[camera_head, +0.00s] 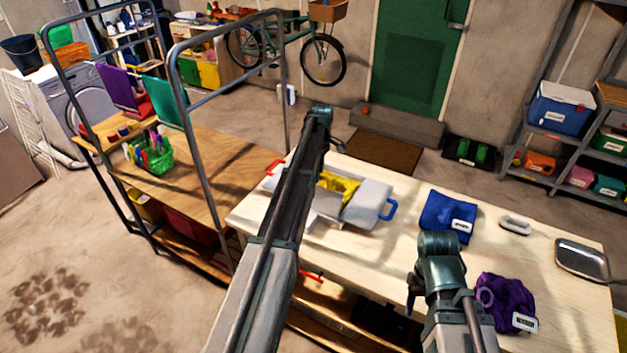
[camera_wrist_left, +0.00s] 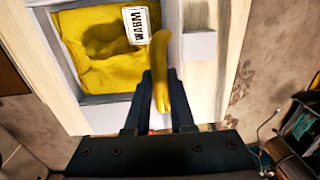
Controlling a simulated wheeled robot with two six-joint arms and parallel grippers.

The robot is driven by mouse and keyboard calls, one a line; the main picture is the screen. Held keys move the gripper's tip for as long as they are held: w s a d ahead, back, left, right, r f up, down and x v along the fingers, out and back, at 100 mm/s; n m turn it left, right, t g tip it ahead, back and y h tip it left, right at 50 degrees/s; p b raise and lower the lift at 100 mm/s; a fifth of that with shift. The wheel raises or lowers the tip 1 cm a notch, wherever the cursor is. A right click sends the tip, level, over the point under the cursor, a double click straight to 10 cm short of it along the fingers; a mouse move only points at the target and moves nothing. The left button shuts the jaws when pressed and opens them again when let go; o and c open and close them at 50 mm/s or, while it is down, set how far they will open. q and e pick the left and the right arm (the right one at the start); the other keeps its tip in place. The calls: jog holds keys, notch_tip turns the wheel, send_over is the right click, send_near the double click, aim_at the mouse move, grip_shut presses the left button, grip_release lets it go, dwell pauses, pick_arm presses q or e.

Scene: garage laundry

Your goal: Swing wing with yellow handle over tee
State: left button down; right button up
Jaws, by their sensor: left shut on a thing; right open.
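A yellow tee (camera_wrist_left: 98,50) with a WARM label (camera_wrist_left: 136,25) lies in the pale folding board; it also shows in the head view (camera_head: 340,184). My left gripper (camera_wrist_left: 160,95) is shut on the yellow handle (camera_wrist_left: 166,62), which runs between its fingers. In the head view my left arm crosses over the board and hides the yellow handle and part of the board. A pale wing (camera_head: 366,203) with a blue handle (camera_head: 389,209) is at the board's right. A red handle (camera_head: 273,168) shows at its left. My right gripper (camera_head: 411,297) is open and empty near the table's front.
A folded blue cloth (camera_head: 447,213) and a purple cloth (camera_head: 508,300), both labelled, lie on the right of the table (camera_head: 400,245). A white-rimmed oval item (camera_head: 515,225) and a metal tray (camera_head: 582,258) are beyond them. A metal-framed wooden bench (camera_head: 200,165) stands left.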

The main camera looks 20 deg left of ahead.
pick_arm(q)
jog(key=shift+w+f+g+b, duration=0.35)
jog(key=shift+w+f+b, duration=0.05)
jog(key=shift+w, duration=0.4)
jog(key=shift+w+f+g+b, duration=0.35)
jog(key=shift+w+b, duration=0.05)
jog(key=shift+w, duration=0.35)
jog(key=c, duration=1)
grip_release()
jog(key=shift+c, duration=0.2)
notch_tip(320, 180, up, 14)
jog(key=w+p, duration=0.2)
jog(key=p, duration=1.1)
jog(key=shift+w+f, duration=0.2)
jog(key=shift+w, duration=0.2)
jog(key=shift+d, duration=0.1)
